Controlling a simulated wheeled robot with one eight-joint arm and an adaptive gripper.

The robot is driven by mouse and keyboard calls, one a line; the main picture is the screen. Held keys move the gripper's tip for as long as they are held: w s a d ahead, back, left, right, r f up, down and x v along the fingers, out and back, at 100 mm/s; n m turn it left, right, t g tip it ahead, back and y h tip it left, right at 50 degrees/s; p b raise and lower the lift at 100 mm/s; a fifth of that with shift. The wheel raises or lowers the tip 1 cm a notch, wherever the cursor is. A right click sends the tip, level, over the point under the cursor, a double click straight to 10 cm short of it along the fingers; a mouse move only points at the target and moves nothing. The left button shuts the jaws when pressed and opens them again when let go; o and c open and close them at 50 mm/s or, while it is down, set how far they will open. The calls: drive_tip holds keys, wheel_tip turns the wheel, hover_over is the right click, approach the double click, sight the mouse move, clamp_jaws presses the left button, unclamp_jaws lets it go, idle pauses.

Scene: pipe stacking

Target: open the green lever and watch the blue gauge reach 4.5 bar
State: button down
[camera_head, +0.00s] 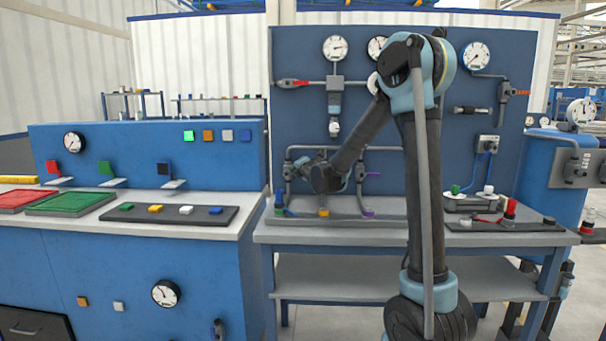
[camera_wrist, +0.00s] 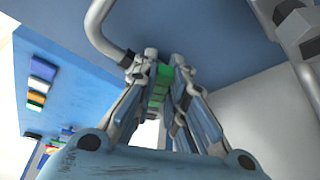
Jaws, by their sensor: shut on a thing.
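My gripper (camera_wrist: 164,62) is shut on the green lever (camera_wrist: 159,88), whose green body shows between the two fingers in the wrist view, next to a grey bent pipe. In the head view my gripper (camera_head: 299,168) is at the left part of the pipe run on the blue panel, and the lever is hidden there. Several round white-faced gauges are in the head view, including the upper left panel gauge (camera_head: 335,48) and the upper right one (camera_head: 475,56). I cannot tell which is the blue gauge, and their readings are too small to read.
A blue console (camera_head: 150,160) stands to the left, with coloured blocks on a dark tray (camera_head: 170,214). A grey workbench (camera_head: 370,236) lies below. A blue tank (camera_head: 545,180) is at right.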

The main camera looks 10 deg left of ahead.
drive_tip(key=a+r+n+h, duration=0.1)
drive_tip(key=n, duration=0.1)
drive_tip(key=a+n+h, duration=0.1)
drive_tip(key=n, duration=0.1)
drive_tip(key=shift+s+a+r+g, duration=0.1)
drive_tip(key=shift+s+r+g, duration=0.05)
drive_tip(key=shift+r+g, duration=0.25)
drive_tip(key=shift+a+r+n+h, duration=0.25)
drive_tip(key=shift+a+n+h, duration=0.3)
drive_tip(key=shift+n+h, duration=0.3)
drive_tip(key=shift+a+r+n+h, duration=0.1)
drive_tip(key=shift+a+n+h, duration=0.65)
drive_tip(key=shift+n, duration=0.6)
drive_tip(key=c, duration=1.6)
unclamp_jaws()
